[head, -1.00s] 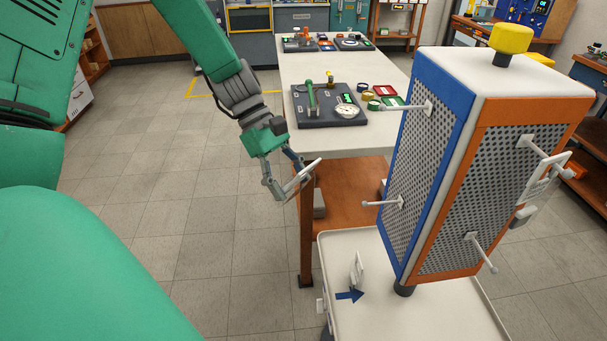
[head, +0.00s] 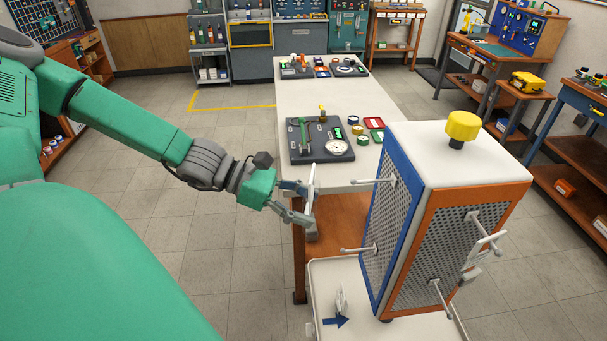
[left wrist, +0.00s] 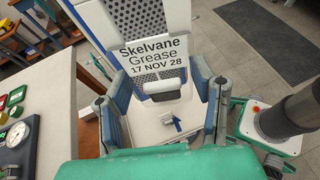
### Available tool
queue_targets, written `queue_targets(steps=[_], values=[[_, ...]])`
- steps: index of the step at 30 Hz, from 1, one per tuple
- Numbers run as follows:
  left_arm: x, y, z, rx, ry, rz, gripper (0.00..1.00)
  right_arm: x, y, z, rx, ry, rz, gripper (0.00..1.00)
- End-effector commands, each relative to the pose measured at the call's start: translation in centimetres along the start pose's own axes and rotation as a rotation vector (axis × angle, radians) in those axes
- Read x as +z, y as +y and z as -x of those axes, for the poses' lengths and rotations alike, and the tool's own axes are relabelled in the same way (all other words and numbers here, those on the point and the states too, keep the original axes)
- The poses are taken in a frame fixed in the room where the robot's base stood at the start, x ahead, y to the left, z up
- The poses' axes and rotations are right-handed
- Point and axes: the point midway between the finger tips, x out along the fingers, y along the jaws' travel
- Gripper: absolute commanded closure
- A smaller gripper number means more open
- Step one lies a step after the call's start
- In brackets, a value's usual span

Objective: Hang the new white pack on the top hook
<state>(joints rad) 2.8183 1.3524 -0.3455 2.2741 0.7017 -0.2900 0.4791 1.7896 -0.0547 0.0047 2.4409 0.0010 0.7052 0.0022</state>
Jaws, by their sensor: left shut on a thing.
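My left gripper (head: 304,204) is shut on a white pack (head: 311,189), seen nearly edge-on and roughly upright in the head view. In the left wrist view the pack (left wrist: 152,62) sits between my gripper's fingers (left wrist: 160,100), lettered "Skelvane Grease 17 NOV 28". The pegboard tower (head: 404,150) stands to its right. Its blue-framed face has a top hook (head: 374,181) and a lower hook (head: 359,249), both bare. The pack is apart from the top hook, to its left. My right gripper is out of view.
The orange-framed face has a hook with a white item (head: 484,241) and a lower hook (head: 441,297). A white tray (head: 405,329) below holds another white piece (head: 341,300) by a blue arrow (head: 335,322). A workbench (head: 296,100) stands behind my gripper.

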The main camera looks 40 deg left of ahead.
Motion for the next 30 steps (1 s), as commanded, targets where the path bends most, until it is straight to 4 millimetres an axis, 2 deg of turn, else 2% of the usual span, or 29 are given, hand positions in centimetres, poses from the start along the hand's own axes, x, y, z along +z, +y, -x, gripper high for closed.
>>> queue_targets(steps=[11, 30], values=[[0.3, 0.4, -1.8, -0.002, 0.003, 0.003, 0.79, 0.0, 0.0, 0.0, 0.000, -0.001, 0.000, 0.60], [1.0, 1.1, -4.2, -0.001, 0.001, -0.003, 0.79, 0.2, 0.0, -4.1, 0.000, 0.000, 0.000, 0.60]])
